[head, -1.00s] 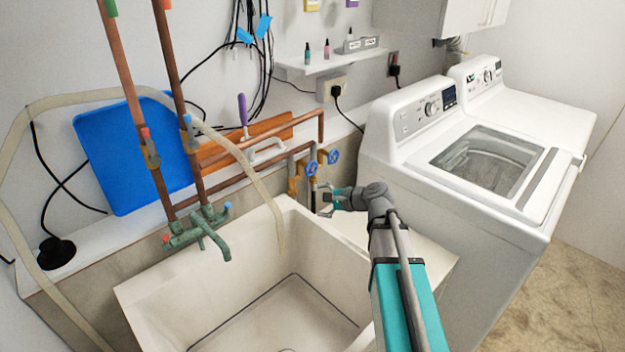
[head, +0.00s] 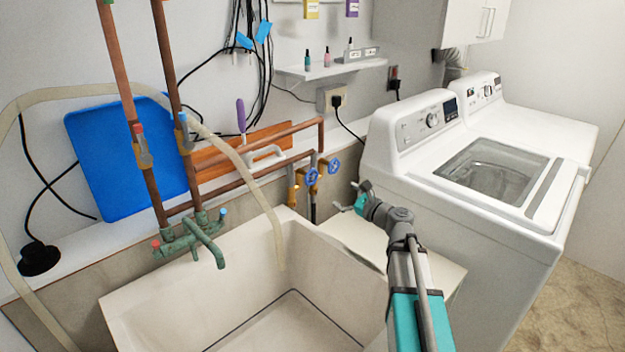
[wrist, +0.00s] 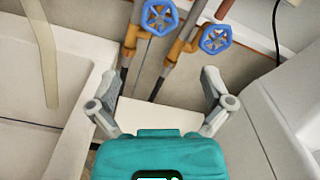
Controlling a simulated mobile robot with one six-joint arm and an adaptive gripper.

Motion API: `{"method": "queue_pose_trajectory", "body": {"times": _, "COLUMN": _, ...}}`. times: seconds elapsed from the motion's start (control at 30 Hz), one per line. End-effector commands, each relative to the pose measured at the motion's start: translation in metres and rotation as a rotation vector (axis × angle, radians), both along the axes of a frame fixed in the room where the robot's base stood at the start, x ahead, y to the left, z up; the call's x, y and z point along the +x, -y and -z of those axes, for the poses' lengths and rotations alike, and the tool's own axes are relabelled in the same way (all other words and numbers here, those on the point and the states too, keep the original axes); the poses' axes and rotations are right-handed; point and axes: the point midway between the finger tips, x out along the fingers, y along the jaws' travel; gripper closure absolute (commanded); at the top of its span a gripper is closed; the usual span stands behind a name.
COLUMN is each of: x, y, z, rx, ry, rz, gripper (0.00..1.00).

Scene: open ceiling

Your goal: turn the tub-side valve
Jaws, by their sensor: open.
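Two blue handwheel valves sit on brass bodies on the pipes behind the tub. The tub-side valve (head: 311,177) is the left one, and it shows at the top of the wrist view (wrist: 160,16). The other valve (head: 334,167) is just right of it, also in the wrist view (wrist: 215,39). My gripper (head: 350,196) is open and empty, below and to the right of both wheels in the head view. In the wrist view its spread fingers (wrist: 159,88) point toward the valves, with both wheels beyond the tips and untouched.
The white tub (head: 145,305) lies left of my arm, with a pale hose (head: 273,225) hanging into it. The washing machine (head: 400,185) stands close on the right. Copper pipes (head: 240,187) run along the wall behind the tub. A green tap (head: 190,235) is at the tub's back left.

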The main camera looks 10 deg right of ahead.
Motion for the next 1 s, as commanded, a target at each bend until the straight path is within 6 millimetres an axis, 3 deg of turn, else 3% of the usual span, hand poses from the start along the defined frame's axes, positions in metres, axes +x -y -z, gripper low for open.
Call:
{"method": "queue_pose_trajectory", "body": {"times": 0.37, "x": 0.013, "y": -0.007, "z": 0.0, "rx": -0.002, "ry": 0.0, "rz": -0.002, "gripper": 0.0}}
{"method": "queue_pose_trajectory", "body": {"times": 1.0, "x": 0.089, "y": -0.058, "z": 0.0, "rx": -0.002, "ry": 0.0, "rz": -0.002, "gripper": 0.0}}
